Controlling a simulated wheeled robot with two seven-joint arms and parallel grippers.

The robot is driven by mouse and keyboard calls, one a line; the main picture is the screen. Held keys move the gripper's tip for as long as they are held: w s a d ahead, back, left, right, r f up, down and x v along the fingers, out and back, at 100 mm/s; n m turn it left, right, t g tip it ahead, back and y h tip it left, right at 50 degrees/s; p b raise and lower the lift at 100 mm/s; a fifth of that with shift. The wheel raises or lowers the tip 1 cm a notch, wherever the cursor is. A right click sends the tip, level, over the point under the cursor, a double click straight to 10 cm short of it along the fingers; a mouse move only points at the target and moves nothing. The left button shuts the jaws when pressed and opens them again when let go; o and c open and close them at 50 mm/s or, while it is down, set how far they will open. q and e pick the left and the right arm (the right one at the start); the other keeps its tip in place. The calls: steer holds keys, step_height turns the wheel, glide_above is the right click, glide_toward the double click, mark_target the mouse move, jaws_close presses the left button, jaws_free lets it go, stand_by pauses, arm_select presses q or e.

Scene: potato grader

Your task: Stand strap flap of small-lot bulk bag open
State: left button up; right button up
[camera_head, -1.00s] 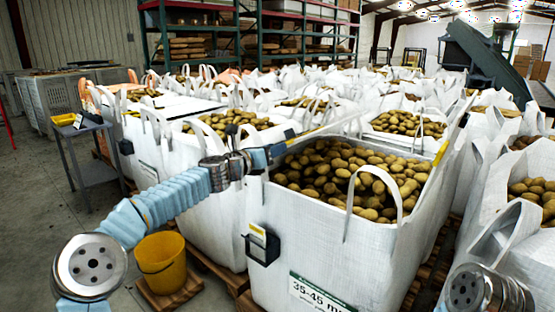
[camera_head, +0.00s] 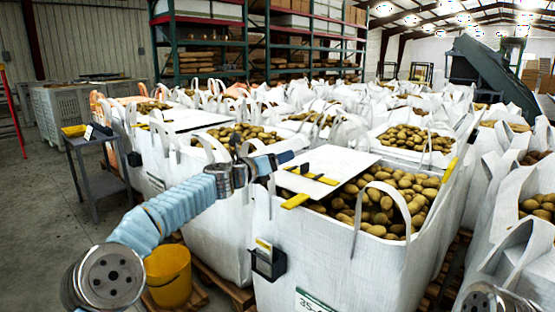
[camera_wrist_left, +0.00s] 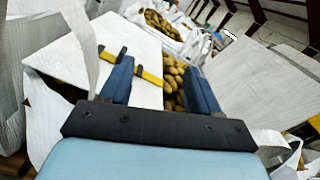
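The small-lot bulk bag (camera_head: 310,245) is a white woven bag full of potatoes (camera_head: 400,195). A flat white flap (camera_head: 335,163) with yellow and black strips lies low over the back left of its mouth and covers part of the potatoes. I take this as the strap flap. The flap also shows in the left wrist view (camera_wrist_left: 85,70), left of the potatoes. My left gripper (camera_head: 288,158) is beside the flap's left end. In the left wrist view its two blue fingers (camera_wrist_left: 160,80) are apart with nothing clearly between them. My right gripper is out of view.
A white strap loop (camera_head: 382,187) arches over the bag's front. A yellow bucket (camera_head: 168,277) stands at lower left, and a grey cart (camera_head: 100,165) is at left. Packed potato bags crowd the back and right. Open floor (camera_head: 40,220) lies at left.

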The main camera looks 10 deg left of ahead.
arm_select(q)
steer(key=b+v, duration=0.6)
steer(key=v, duration=0.7)
steer(key=shift+s+a, duration=0.25)
steer(key=shift+s, duration=0.1)
steer(key=shift+f, duration=0.1)
